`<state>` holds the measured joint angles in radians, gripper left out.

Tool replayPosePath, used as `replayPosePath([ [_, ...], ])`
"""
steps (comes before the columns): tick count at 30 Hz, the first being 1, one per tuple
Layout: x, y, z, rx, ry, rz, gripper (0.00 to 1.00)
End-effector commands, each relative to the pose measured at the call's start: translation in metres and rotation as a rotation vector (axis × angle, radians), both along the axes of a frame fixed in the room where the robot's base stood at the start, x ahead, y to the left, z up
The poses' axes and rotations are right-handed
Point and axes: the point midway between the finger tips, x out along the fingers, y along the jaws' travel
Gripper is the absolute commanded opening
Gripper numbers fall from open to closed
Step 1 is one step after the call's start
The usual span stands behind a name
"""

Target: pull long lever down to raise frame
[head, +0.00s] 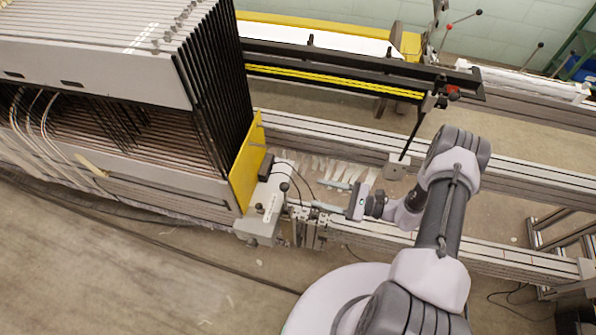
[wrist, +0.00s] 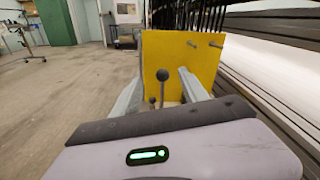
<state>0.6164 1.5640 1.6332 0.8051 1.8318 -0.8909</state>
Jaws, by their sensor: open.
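The long lever with a dark ball knob (wrist: 163,75) stands upright in the wrist view, in front of the yellow plate. A shorter lever with a smaller knob (wrist: 152,101) is just left of it. In the head view a dark knob (head: 284,187) shows on the grey machine block. My gripper (head: 318,194) is open and points left toward that block, a short way to its right. In the wrist view the knobs appear between the two spread fingers of my gripper (wrist: 160,86); nothing is held. The lever bases are hidden behind my gripper body.
The yellow plate (head: 247,165) stands at the end of the rack of dark frames (head: 215,75). Metal rails (head: 480,250) run beneath and beside my arm. A black beam with a yellow strip (head: 345,82) lies behind. Open floor (head: 110,270) is at the front left.

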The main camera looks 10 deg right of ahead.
Motion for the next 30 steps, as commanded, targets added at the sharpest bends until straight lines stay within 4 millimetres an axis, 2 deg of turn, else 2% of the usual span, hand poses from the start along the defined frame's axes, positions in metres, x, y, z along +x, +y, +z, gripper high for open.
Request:
replayPosePath([
  [1,-0.007,0.0,-0.016,0.033,0.019,-0.048,0.52],
  [3,-0.011,0.0,-0.032,0.06,0.031,-0.1,0.52],
  [6,-0.011,0.003,-0.04,0.073,0.035,-0.126,0.52],
  [8,-0.007,0.011,-0.041,0.073,0.036,-0.125,0.52],
  [15,0.027,0.071,-0.041,0.072,0.036,-0.116,0.52],
  [21,0.054,0.115,-0.041,0.071,0.036,-0.118,0.52],
  [24,0.063,0.131,-0.041,0.072,0.037,-0.118,0.52],
  [30,0.074,0.148,-0.039,0.072,0.035,-0.121,0.52],
])
